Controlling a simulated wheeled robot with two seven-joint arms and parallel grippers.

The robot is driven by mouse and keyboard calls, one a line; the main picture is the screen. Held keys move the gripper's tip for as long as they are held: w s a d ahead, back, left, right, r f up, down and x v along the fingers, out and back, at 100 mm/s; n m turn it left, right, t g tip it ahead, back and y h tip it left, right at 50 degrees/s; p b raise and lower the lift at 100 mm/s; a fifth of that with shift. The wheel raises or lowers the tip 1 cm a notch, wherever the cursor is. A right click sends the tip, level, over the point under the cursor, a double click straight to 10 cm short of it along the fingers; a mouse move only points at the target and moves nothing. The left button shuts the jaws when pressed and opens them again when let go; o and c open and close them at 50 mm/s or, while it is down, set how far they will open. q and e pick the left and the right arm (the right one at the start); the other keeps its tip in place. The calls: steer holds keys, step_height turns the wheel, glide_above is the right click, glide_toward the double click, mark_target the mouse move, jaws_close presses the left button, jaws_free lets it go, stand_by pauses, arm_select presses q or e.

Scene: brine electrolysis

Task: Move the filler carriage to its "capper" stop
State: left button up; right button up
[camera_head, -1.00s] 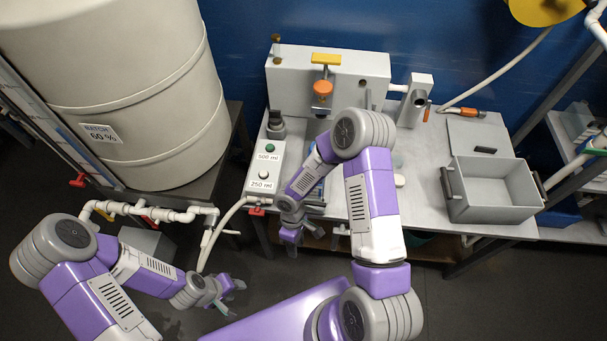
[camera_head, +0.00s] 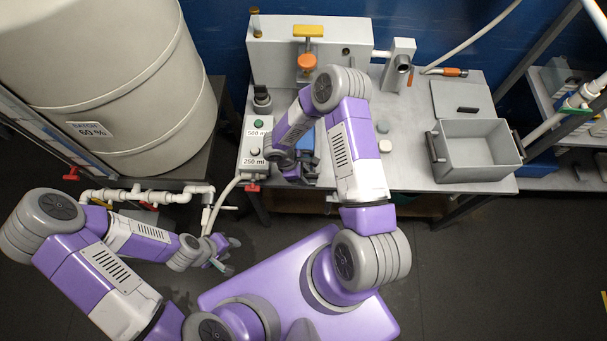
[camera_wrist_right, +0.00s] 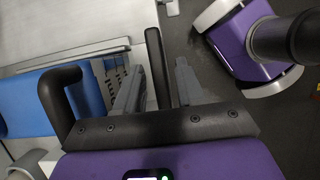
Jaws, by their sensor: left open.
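The blue filler carriage (camera_head: 305,141) is at the front left of the bench, partly hidden by my right arm. In the right wrist view, a blue body (camera_wrist_right: 82,100) with a dark looped handle (camera_wrist_right: 50,100) is at the left. My right gripper (camera_head: 285,176) is at the bench's front edge by the carriage. In the wrist view its grey fingers (camera_wrist_right: 158,88) stand apart, with a dark upright bar between them; I cannot tell whether they press on it. My left gripper (camera_head: 228,254) is open and empty, low in front of the bench. The "capper" marking is not readable.
A grey bin (camera_head: 478,172) is at the bench's right. A large tank (camera_head: 100,80) and white pipes (camera_head: 140,196) are at the left. Bench right of my right arm is mostly clear.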

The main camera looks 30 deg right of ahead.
steer(key=shift+f, duration=0.25)
jaws_close()
steer(key=shift+d, duration=0.15)
